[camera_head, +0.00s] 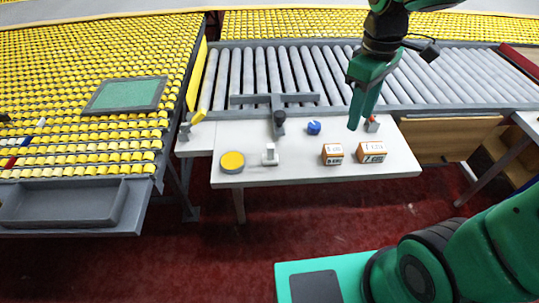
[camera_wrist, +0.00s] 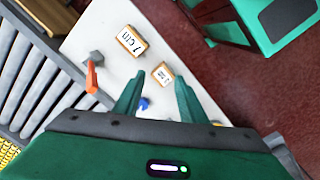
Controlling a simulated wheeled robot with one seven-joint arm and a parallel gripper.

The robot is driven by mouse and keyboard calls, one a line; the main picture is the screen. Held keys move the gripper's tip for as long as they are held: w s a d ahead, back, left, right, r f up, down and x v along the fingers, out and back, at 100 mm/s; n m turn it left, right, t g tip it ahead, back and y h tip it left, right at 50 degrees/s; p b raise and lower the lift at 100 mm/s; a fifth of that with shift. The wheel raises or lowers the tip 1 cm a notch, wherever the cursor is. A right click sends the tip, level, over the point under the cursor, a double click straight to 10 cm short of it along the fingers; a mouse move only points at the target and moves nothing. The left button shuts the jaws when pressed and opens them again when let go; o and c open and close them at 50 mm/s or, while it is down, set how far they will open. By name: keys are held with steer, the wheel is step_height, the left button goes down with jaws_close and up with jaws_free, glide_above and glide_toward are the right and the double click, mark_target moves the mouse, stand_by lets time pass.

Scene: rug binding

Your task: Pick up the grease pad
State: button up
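A round, yellow-topped pad in a grey dish (camera_head: 232,161), which looks like the grease pad, lies at the front left of the white table (camera_head: 300,176). My gripper (camera_head: 355,122) is above the right part of the table, well to the right of the pad and apart from it. In the wrist view my gripper (camera_wrist: 158,84) has its two fingers spread, with nothing held between them. Only a small yellow patch shows beside the right finger there; I cannot tell if it is the pad.
Two labelled boxes (camera_head: 333,154) (camera_head: 372,152), a blue piece (camera_head: 314,128) and a small grey-white block (camera_head: 270,155) stand on the table. A grey upright fixture (camera_head: 279,122) stands at the back. Rollers (camera_head: 240,75) lie behind; a yellow roller bed (camera_head: 90,60) is left.

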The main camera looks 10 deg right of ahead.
steer(key=w+a+f+n, duration=0.1)
steer(key=w+a+n, duration=0.15)
steer(key=a, duration=0.35)
steer(key=w+a+n, duration=0.1)
steer(key=a+n, duration=0.2)
steer(key=a, duration=0.3)
steer(key=n, duration=0.5)
glide_above(271, 145)
steer(key=shift+m+y, duration=0.25)
steer(key=shift+y, duration=0.05)
step_height(271, 145, down, 6)
steer(key=shift+w+a+r, duration=0.1)
steer(key=shift+w+r, duration=0.05)
steer(key=shift+r, duration=0.1)
steer(key=shift+f, duration=3.15)
steer(key=shift+c, duration=0.4)
jaws_close()
